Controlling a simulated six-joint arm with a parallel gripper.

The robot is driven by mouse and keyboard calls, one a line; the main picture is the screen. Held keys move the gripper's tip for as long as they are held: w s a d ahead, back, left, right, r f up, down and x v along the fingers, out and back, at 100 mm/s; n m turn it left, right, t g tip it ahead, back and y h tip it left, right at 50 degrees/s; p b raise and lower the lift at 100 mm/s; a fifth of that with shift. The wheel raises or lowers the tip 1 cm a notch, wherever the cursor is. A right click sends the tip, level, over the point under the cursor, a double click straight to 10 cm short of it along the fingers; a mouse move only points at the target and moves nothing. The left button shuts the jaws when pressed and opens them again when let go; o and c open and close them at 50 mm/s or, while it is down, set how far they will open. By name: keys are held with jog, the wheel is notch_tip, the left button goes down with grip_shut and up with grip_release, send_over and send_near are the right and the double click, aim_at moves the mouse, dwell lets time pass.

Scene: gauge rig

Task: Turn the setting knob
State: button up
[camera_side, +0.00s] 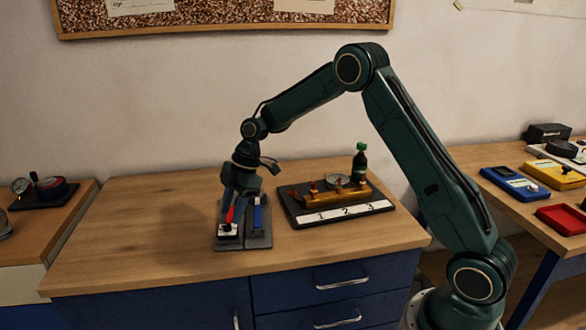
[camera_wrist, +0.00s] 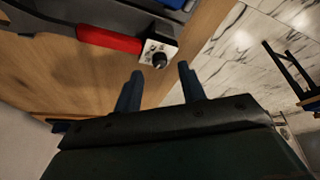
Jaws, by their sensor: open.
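The setting knob (camera_wrist: 159,60) is a small black knob on a white plate with dark marks, seen in the wrist view. The white plate (camera_side: 228,230) also shows in the side view at the front of a dark base on the wooden bench, below my gripper. A red handle (camera_wrist: 108,38) lies right beside the plate. My gripper (camera_wrist: 158,78) is open, its two dark fingers apart, with the knob just beyond the fingertips and roughly between them in the picture. In the side view my gripper (camera_side: 232,205) points down above the plate, and the exact gap cannot be told.
A blue bar (camera_side: 257,214) stands on the dark base beside the red handle. To the right is a black board (camera_side: 372,207) with a brass manifold (camera_side: 335,200), a gauge and a green-capped bottle (camera_side: 360,162). The bench's left part is clear.

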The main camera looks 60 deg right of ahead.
aim_at(227, 227)
jog(key=shift+x, duration=1.4)
jog(key=shift+c, duration=0.4)
grip_shut()
